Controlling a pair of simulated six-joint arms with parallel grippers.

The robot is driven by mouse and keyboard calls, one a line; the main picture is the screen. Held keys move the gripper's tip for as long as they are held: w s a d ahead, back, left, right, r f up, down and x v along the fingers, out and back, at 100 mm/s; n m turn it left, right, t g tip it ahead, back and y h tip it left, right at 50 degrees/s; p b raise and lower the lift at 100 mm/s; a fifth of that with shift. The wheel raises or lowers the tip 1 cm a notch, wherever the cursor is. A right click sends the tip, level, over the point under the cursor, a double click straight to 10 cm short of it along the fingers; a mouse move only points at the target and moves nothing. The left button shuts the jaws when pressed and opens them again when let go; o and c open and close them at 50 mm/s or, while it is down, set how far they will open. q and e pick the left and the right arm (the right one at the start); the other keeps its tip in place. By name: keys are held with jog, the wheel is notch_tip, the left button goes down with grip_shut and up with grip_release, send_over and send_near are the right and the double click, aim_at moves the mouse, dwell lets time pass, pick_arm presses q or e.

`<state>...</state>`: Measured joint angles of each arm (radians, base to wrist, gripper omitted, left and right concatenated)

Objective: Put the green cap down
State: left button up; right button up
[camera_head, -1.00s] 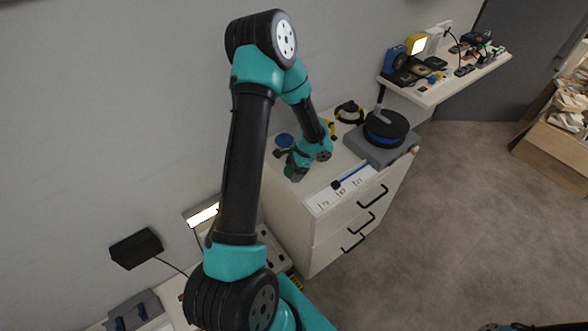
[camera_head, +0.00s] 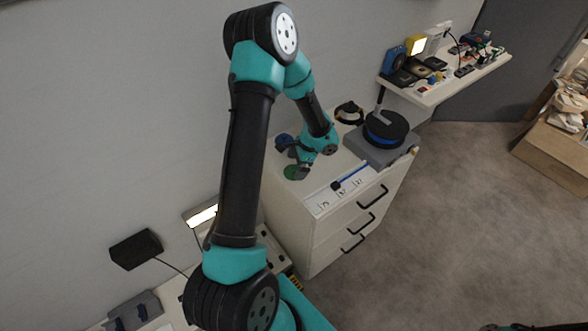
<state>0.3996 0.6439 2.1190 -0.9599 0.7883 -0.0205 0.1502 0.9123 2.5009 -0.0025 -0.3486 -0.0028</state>
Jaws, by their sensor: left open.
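The green cap (camera_head: 291,172) lies on the white top of the drawer cabinet (camera_head: 318,233), near its left edge. My left gripper (camera_head: 297,168) is open, just above and to the right of the cap. I cannot tell whether a fingertip still touches the cap. The arm partly hides the cabinet top behind the gripper. My right gripper does not show; only a dark piece of my own body shows at the bottom right edge.
A blue round cap (camera_head: 283,140) lies behind my gripper. A black disc on a grey base (camera_head: 386,129) stands at the cabinet's right back. A blue stick (camera_head: 352,176) lies by the numbered labels at the front. A black-and-yellow ring (camera_head: 349,112) lies at the back.

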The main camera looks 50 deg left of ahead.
aim_at(293, 170)
pick_arm(q)
jog(key=v, duration=0.9)
jog(key=x, duration=1.2)
jog(key=shift+f, duration=0.1)
dwell(0.5)
notch_tip(293, 170, up, 3)
jog(key=shift+r, duration=0.2)
jog(key=shift+s+d+r, duration=0.3)
jog(key=shift+s+d, duration=0.15)
jog(key=shift+d, duration=0.2)
jog(key=shift+s+d, duration=0.3)
jog(key=shift+s, duration=0.05)
dwell(1.2)
